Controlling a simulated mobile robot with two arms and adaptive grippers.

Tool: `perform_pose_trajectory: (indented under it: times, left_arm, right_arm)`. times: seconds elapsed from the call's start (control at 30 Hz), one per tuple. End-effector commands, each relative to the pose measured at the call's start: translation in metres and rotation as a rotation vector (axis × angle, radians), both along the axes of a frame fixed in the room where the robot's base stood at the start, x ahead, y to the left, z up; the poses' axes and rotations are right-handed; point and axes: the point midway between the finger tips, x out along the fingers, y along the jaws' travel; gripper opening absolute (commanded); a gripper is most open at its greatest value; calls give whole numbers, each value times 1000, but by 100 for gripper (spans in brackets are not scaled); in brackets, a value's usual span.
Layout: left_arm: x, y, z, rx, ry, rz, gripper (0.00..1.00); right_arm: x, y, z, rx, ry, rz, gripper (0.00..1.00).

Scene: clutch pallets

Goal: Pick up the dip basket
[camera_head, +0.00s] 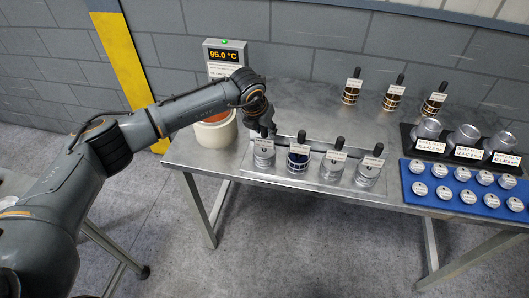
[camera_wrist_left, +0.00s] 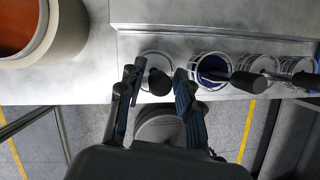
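Several cylinders with black upright handles and white tags stand in a row at the table's front; any of these may be the dip basket, and their tags are unreadable. The leftmost (camera_head: 264,160) is silver; the second (camera_head: 298,162) is a caged, dark blue one. My left gripper (camera_head: 268,124) is at the leftmost cylinder's handle. In the left wrist view my left gripper (camera_wrist_left: 157,88) is open, with the black handle (camera_wrist_left: 159,82) between its fingers, nearer the left one; I cannot tell whether they touch. The caged cylinder (camera_wrist_left: 211,70) is beside the right finger. My right gripper is out of view.
A cream pot (camera_head: 214,136) with orange contents stands left, by a display (camera_head: 224,55) reading 95.0 °C. A black tray (camera_head: 410,142) and a blue tray (camera_head: 440,207) with several round pieces fill the right. The table's centre is clear.

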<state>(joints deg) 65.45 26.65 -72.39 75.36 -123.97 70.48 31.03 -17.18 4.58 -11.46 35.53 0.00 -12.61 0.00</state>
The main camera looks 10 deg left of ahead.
Motion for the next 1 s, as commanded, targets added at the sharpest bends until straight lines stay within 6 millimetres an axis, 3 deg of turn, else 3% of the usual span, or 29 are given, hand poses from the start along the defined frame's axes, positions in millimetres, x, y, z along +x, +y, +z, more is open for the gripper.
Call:
perform_pose_trajectory:
  times: [0.03,0.13,0.67,1.0]
  left_arm:
    - [0,0,0,0,0,0,18]
    - [0,0,0,0,0,0,0]
    - [3,-1,9,-5,-11,0,0]
    - [0,-2,40,-6,-14,-3,0]
  right_arm:
    - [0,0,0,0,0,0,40]
    - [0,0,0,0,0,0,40]
    - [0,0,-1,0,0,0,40]
    - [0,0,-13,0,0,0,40]
